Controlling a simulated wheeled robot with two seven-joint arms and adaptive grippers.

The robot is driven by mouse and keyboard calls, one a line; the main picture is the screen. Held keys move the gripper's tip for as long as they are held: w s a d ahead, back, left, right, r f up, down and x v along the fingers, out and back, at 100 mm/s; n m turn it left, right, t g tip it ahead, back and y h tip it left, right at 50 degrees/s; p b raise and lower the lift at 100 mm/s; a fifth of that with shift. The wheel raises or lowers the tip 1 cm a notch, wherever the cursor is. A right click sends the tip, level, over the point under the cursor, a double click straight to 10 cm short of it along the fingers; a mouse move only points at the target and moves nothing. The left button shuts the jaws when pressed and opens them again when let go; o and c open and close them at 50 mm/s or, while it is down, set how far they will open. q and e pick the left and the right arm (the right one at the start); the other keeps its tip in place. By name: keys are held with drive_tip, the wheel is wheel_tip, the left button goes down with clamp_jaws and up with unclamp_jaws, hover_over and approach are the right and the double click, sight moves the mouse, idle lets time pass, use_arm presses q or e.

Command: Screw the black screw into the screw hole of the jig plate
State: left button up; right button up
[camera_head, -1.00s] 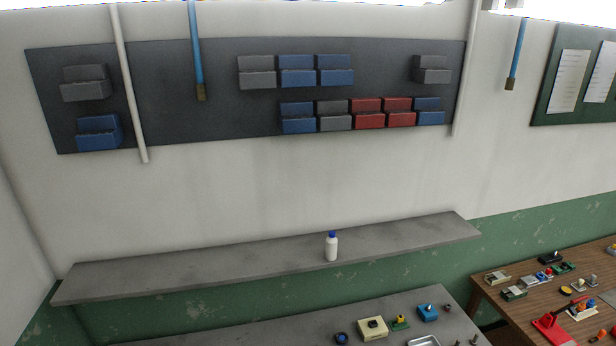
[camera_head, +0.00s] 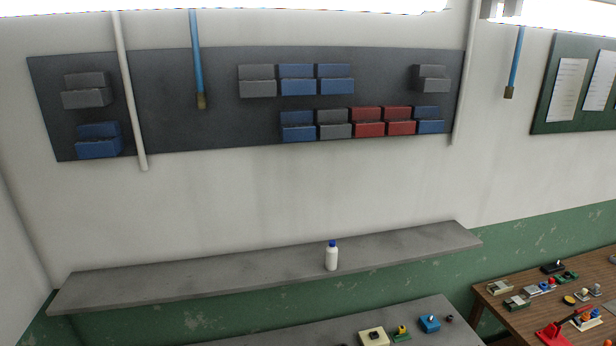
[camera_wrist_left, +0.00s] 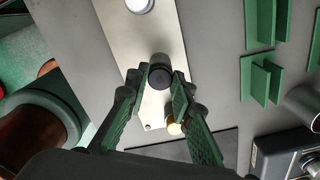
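In the left wrist view, the black screw (camera_wrist_left: 160,72) shows as a dark round knob between the tips of my left gripper (camera_wrist_left: 159,82). The fingers flank it closely on both sides; I cannot tell whether they touch it. The screw appears over the pale jig plate (camera_wrist_left: 125,45), near its right edge. The screw hole under it is hidden, and I cannot tell how deep the screw sits. A brass round part (camera_wrist_left: 174,127) lies beside the right finger, and a bright round part (camera_wrist_left: 140,4) is at the plate's top. My right gripper is not in view.
Green angled pieces (camera_wrist_left: 262,70) stand right of the plate, with a grey metal cylinder (camera_wrist_left: 303,103) and dark box (camera_wrist_left: 285,155) below. A reddish-brown and green round object (camera_wrist_left: 45,120) is at left. The head view shows a white bottle (camera_head: 331,258) on a grey shelf (camera_head: 200,272).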

use_arm(q)
clamp_jaws()
drive_tip(key=m, duration=0.3)
drive_tip(key=shift+m, duration=1)
drive_tip(key=m, duration=0.2)
drive_tip(key=shift+m, duration=1.5)
drive_tip(key=m, duration=0.3)
drive_tip(key=shift+w+p, duration=0.1)
drive_tip(key=shift+p, duration=0.2)
drive_tip(key=shift+m, duration=1.1)
